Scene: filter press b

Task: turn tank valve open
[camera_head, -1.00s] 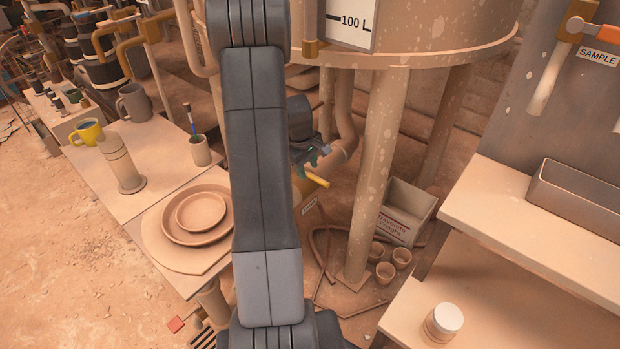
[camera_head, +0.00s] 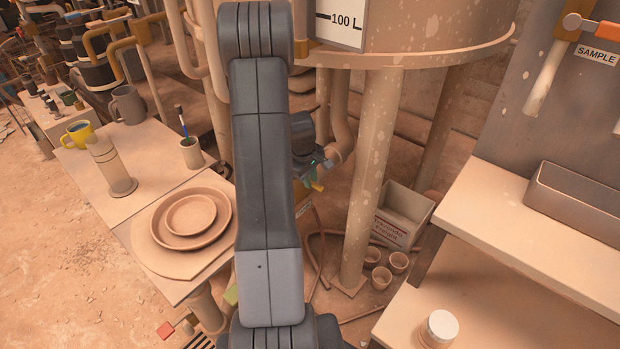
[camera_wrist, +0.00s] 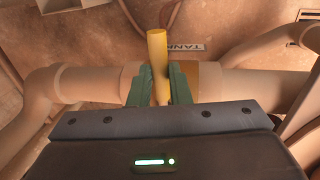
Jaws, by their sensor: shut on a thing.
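The tank valve has a yellow lever handle (camera_wrist: 157,52) on a brass-coloured body (camera_wrist: 208,80) set in a tan pipe. In the wrist view my gripper (camera_wrist: 160,86) has its green fingers on both sides of the lever, shut on it. The lever's rounded end sticks out beyond the fingers. A "TANK" label (camera_wrist: 186,47) is behind it, partly covered by the lever. In the head view my gripper (camera_head: 312,178) is under the tank beside my arm, with a small yellow tip (camera_head: 317,187) of the lever showing. My arm hides most of the valve there.
The tank (camera_head: 420,40) stands on thick legs (camera_head: 368,170) right of my arm. A box (camera_head: 403,212) and small pots (camera_head: 381,276) sit on the floor. A table with plates (camera_head: 190,215) is at left, a shelf (camera_head: 500,215) at right.

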